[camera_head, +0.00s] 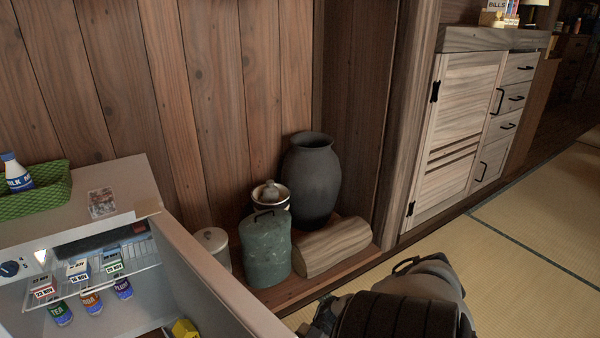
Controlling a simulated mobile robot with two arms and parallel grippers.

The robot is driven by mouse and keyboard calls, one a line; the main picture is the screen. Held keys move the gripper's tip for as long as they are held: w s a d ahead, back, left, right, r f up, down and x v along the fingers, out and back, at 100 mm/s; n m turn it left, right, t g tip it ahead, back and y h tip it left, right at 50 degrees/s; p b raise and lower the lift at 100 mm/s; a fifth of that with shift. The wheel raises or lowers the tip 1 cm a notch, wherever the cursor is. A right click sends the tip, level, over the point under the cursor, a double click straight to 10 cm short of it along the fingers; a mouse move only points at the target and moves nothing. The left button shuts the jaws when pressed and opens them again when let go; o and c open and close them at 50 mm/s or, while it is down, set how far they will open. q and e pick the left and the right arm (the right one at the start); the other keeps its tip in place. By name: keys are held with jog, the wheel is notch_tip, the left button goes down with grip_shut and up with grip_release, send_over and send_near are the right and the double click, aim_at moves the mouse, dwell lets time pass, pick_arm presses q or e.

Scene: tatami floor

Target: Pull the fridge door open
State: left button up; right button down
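The fridge (130,181) stands at the lower left, its front open. Its door (205,279) is swung out at the right corner, and its pale inner face shows. The lower part of the door is cut off by the picture's bottom edge. Inside are a wire shelf with small cartons (80,270), several hanging or standing bottles (91,302) and a dial (10,269). My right arm comes in at the bottom, right of the door and apart from it in the picture. Its gripper's fingers cannot be made out clearly. My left gripper is out of view.
A green basket (38,204) with a milk bottle (17,174) sits on the fridge top. Behind the door stand a dark vase (311,180), a green canister (265,248) and a log (335,246). A wooden cabinet (461,130) stands right. Tatami (530,240) is clear there.

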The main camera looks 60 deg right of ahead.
jog(key=shift+s+d, duration=0.1)
jog(key=shift+d, duration=0.1)
dwell(0.3)
jog(key=c, duration=1.1)
grip_release()
jog(key=shift+c, duration=0.2)
jog(key=s+d+b, duration=0.1)
jog(key=d, duration=0.9)
jog(key=shift+d, duration=0.4)
